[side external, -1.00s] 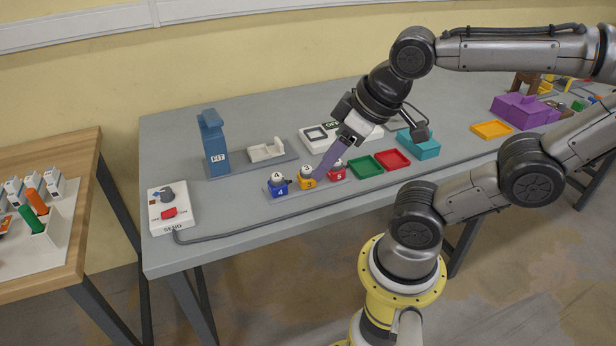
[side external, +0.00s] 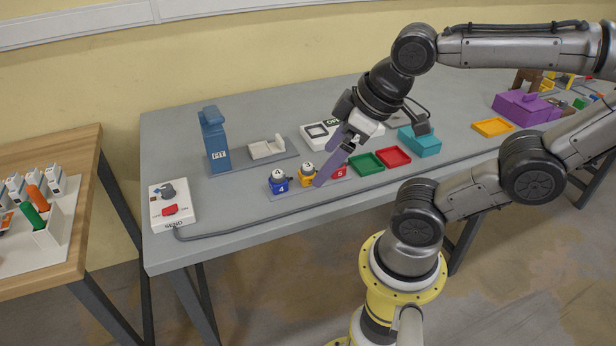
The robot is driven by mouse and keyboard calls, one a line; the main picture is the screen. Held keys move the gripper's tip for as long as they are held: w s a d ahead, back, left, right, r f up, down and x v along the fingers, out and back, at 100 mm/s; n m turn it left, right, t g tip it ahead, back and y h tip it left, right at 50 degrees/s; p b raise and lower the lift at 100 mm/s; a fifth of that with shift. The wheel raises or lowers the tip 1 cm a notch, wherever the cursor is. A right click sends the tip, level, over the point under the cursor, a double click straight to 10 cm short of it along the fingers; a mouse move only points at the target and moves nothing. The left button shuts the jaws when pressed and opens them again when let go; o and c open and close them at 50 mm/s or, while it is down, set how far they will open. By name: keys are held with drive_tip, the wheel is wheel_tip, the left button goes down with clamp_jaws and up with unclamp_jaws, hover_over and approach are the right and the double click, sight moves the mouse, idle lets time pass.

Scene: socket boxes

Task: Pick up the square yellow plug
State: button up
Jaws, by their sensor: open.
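The square yellow plug (side external: 306,177), marked 3 with a white top, stands upright in a row on a grey strip on the table. A blue plug (side external: 279,185) marked 4 is on its left. A red plug (side external: 340,173) marked 5 is on its right, partly hidden behind my gripper. My gripper (side external: 320,182) is open, pointing down and left with purple fingers. Its tips are just right of the yellow plug, between it and the red one. I cannot tell whether they touch either; the fingers overlap each other in this view.
Green (side external: 366,163) and red (side external: 393,157) trays and a teal box (side external: 419,143) are to the right. A blue FIT post (side external: 214,142) and white cradle (side external: 267,149) stand behind. A SEND switch box (side external: 171,207) is at left. A cable runs along the front edge.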

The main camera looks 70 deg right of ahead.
drive_tip(key=n, duration=0.2)
drive_tip(key=n+g, duration=0.6)
drive_tip(key=n, duration=0.8)
hover_over(308, 164)
wheel_tip(308, 164, down, 9)
drive_tip(key=f, duration=0.5)
drive_tip(key=a+f, duration=0.1)
drive_tip(key=f, duration=0.2)
drive_tip(key=shift+s, duration=0.35)
drive_tip(key=shift+w+d+f, duration=0.1)
drive_tip(key=shift+d+f, duration=0.05)
drive_tip(key=shift+f, duration=0.75)
drive_tip(key=shift+w+d+f, duration=0.1)
drive_tip(key=shift+d+f, duration=0.05)
drive_tip(key=shift+f, duration=0.75)
drive_tip(key=shift+w+d+f, duration=0.1)
drive_tip(key=shift+d+f, duration=0.05)
drive_tip(key=shift+f, duration=0.75)
drive_tip(key=shift+c, duration=0.2)
